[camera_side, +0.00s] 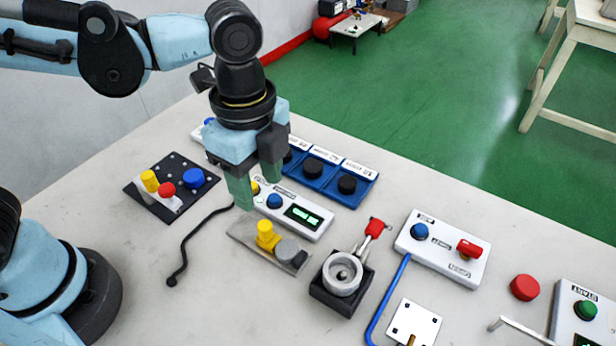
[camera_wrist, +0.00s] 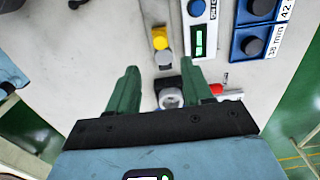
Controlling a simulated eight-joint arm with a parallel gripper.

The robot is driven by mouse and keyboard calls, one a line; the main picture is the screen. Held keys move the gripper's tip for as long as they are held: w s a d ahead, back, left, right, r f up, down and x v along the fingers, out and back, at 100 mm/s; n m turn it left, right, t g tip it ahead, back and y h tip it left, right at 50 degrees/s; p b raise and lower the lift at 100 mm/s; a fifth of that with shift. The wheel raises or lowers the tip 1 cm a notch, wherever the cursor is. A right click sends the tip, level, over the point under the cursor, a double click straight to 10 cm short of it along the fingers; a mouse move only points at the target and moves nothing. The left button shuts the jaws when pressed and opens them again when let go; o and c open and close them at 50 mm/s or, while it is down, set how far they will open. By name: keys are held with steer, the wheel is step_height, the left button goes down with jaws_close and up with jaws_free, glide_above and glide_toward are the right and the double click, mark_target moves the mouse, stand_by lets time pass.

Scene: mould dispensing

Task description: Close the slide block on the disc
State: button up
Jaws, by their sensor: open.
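The slide block (camera_side: 268,238), yellow with an upright knob, sits on a narrow grey plate (camera_side: 243,231) in front of the display box. A grey disc (camera_side: 287,250) lies at the right end of that plate, right beside the block; I cannot tell whether they touch. In the wrist view, the yellow block (camera_wrist: 160,39) is above the grey disc (camera_wrist: 164,58). My gripper (camera_side: 255,186) points down with green fingers, open and empty, above and behind the left end of the plate. In the wrist view, its fingertips (camera_wrist: 160,72) are spread wide, with the disc seen between them.
A black block with a pale ring (camera_side: 342,274) and a red-handled lever (camera_side: 375,229) stand right of the plate. A white display box (camera_side: 298,213) is close behind. A black cable (camera_side: 187,246) lies left. Bare table lies in front of the plate.

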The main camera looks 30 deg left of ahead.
mark_target(268, 235)
steer(key=shift+r, duration=1)
steer(key=shift+c, duration=0.3)
steer(key=shift+a, duration=0.1)
steer(key=shift+c, duration=1.1)
steer(key=a+n+h, duration=0.1)
steer(key=a, duration=0.1)
steer(key=a+f+n, duration=0.1)
steer(key=a+n, duration=0.1)
steer(key=shift+a+f+n+h, duration=0.2)
steer(key=shift+n+h, duration=0.1)
steer(key=shift+h, duration=0.1)
jaws_close()
steer(key=s+a+f+n+t+h, duration=0.25)
steer(key=a+n+h, duration=0.25)
steer(key=a+n, duration=0.5)
steer(key=shift+n+t, duration=0.3)
steer(key=shift+t, duration=0.05)
steer(key=shift+w+d+r+x, duration=0.1)
steer(key=shift+d+r+x, duration=0.05)
steer(key=shift+x, duration=1.6)
steer(key=shift+w+d+r+x, duration=0.1)
steer(key=shift+d+x, duration=0.05)
steer(key=shift+x, duration=1.6)
steer(key=shift+w+d+r+x, duration=0.1)
steer(key=shift+d+r+x, duration=0.05)
steer(key=shift+x, duration=1.6)
steer(key=shift+s+d, duration=0.25)
steer(key=shift+d, duration=0.75)
steer(key=shift+s+d, duration=0.2)
steer(key=shift+d, duration=0.75)
